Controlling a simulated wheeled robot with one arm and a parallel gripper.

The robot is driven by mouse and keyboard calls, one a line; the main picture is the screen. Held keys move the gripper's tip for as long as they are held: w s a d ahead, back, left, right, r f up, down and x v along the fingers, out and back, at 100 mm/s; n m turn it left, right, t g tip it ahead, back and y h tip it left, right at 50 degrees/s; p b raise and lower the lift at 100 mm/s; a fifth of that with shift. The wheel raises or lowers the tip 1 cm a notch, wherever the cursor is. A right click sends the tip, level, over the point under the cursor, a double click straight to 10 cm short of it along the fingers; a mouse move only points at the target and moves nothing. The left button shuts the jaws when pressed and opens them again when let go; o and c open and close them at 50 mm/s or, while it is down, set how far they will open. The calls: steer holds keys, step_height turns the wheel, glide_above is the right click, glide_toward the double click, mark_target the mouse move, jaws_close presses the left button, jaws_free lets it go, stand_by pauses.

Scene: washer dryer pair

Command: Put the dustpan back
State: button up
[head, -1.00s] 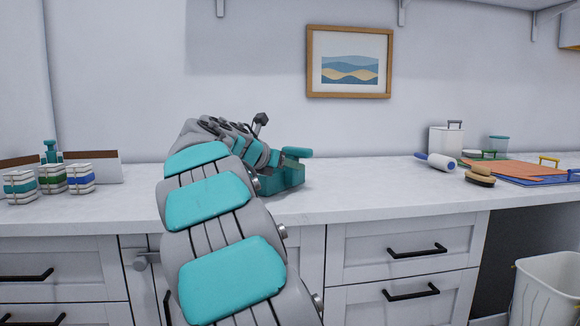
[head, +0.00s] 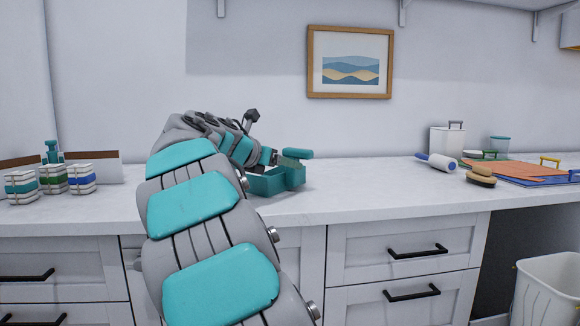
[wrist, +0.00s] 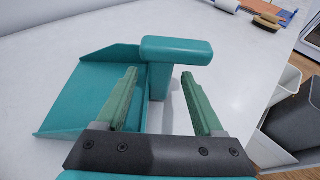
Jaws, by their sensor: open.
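The teal dustpan (head: 272,180) lies on the white counter, partly hidden behind my arm in the head view. In the wrist view the dustpan (wrist: 98,88) shows its flat pan at left and its raised handle (wrist: 177,50) at top middle. My gripper (wrist: 160,78) is open. Its two green fingers point toward the handle, with the handle's upright part between them but nearer the left finger. In the head view the gripper's fingers are mostly hidden by the arm and dustpan.
On the counter at right are a lint roller (head: 437,161), a brush (head: 481,177), an orange cloth (head: 513,168) on a blue tray and a white canister (head: 446,140). Several tied bundles (head: 52,179) stand at left. A white bin (head: 546,290) is at lower right.

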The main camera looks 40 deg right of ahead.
steer(key=v, duration=0.8)
steer(key=shift+a, duration=0.35)
steer(key=shift+s+r, duration=0.15)
